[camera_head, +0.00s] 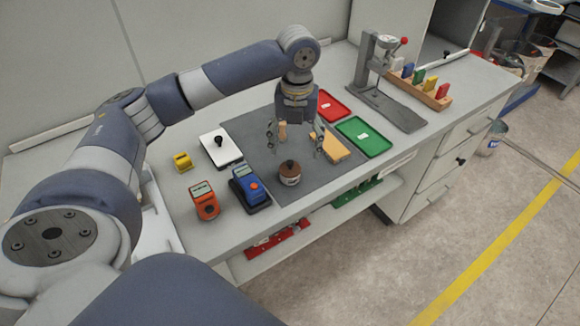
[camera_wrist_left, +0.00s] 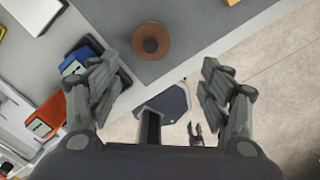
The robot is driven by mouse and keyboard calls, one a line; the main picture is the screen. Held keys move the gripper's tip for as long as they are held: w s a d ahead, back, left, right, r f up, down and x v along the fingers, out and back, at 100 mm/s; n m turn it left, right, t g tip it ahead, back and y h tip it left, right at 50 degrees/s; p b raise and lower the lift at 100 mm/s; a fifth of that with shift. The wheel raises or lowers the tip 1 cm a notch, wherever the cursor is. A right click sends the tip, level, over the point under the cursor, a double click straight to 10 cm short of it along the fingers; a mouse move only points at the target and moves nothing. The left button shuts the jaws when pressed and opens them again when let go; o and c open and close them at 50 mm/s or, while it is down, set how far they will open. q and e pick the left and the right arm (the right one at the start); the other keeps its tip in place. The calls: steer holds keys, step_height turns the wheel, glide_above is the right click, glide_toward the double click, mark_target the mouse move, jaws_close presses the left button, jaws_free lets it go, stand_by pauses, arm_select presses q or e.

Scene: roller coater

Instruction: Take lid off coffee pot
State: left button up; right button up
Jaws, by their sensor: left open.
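A small round brown pot (camera_head: 289,176) with a dark knobbed lid (camera_head: 290,165) stands upright near the front edge of the dark grey mat. In the left wrist view the pot (camera_wrist_left: 165,44) is seen from above, with the lid's dark knob (camera_wrist_left: 150,45) at its middle. My left gripper (camera_head: 296,146) points down, open and empty, above the mat and just behind the pot. In the left wrist view its two fingers (camera_wrist_left: 160,70) are spread wide, and the pot lies up from between them. A small dark two-pronged shape low in that view may be my right gripper (camera_wrist_left: 197,132).
A blue device (camera_head: 249,187) and an orange device (camera_head: 205,201) stand left of the pot. A wooden block (camera_head: 334,148) lies right of the gripper. Green (camera_head: 364,137) and red (camera_head: 331,107) trays lie beyond. A grey stand (camera_head: 378,80) is farther right.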

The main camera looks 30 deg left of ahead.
arm_select(q)
step_height(320, 180, up, 2)
steer(key=a+r, duration=0.1)
steer(key=a, duration=0.1)
steer(key=m, duration=0.1)
glide_above(290, 162)
steer(key=f+p, duration=0.1)
steer(key=f, duration=0.4)
steer(key=shift+a+f, duration=0.2)
steer(key=f+p, duration=0.1)
steer(key=f, duration=0.3)
steer(key=shift+d+f+p, duration=0.2)
steer(key=shift+f+p, duration=0.2)
steer(key=shift+f, duration=0.4)
arm_select(e)
steer(key=r, duration=0.2)
steer(key=shift+w+d+r, duration=0.1)
steer(key=shift+d+r, duration=0.3)
arm_select(q)
steer(key=shift+c, duration=0.3)
steer(key=c, duration=1.2)
arm_select(e)
steer(key=shift+a, duration=0.15)
